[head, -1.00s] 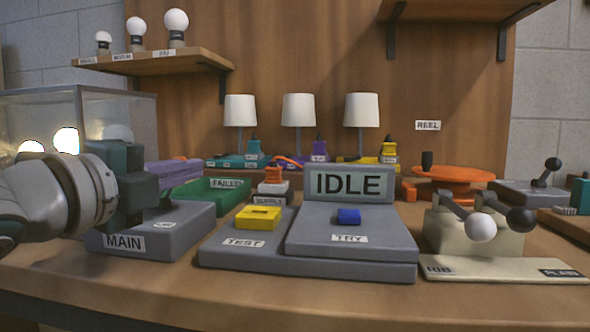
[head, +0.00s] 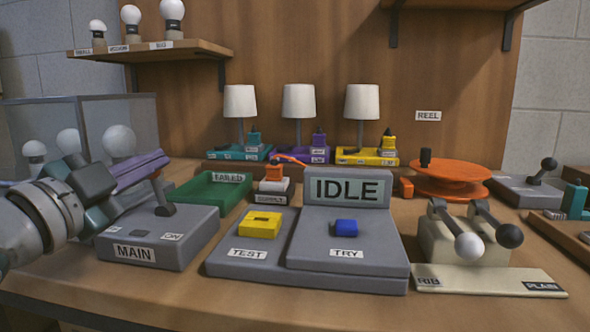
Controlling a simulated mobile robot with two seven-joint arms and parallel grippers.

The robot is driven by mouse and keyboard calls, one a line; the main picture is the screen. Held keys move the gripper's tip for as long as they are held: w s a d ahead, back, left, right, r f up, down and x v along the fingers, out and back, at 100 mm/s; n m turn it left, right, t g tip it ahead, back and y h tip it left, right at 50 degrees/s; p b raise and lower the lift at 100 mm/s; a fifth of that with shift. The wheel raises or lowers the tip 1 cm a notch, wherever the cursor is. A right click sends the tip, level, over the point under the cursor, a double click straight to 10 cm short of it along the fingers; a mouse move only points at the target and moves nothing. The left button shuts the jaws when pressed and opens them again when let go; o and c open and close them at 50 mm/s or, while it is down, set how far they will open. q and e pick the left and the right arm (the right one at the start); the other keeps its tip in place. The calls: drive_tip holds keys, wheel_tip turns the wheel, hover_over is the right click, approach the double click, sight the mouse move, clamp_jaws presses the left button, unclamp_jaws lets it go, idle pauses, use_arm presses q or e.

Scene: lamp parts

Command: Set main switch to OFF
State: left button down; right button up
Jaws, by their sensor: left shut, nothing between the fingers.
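The main switch (head: 135,254) is a grey box labelled MAIN at the left of the table. Its dark lever (head: 165,209) stands up from the box top behind the ON label (head: 172,237). My left gripper is shut and empty, above the back left of the box. My right gripper is not in view.
Right of the switch is the test station with a yellow block (head: 260,224), a blue block (head: 344,228) and an IDLE display (head: 346,190). A green FAILED tray (head: 212,196) lies behind. A clear case with unlit bulbs (head: 118,140) stands behind my left arm.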

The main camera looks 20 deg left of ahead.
use_arm(q)
drive_tip(key=shift+s+a+f+n+y+p, duration=0.1)
drive_tip(key=shift+a+n+y+p, duration=0.25)
drive_tip(key=shift+n, duration=0.4)
drive_tip(key=shift+s+a+f+n+y+p, duration=0.1)
drive_tip(key=shift+a+n, duration=0.35)
drive_tip(key=shift+n, duration=0.25)
drive_tip(key=shift+s+a+n+y+p, duration=0.15)
drive_tip(key=shift+a+n+p, duration=0.2)
drive_tip(key=shift+n, duration=0.4)
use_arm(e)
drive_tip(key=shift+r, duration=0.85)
use_arm(q)
drive_tip(key=shift+a, duration=0.1)
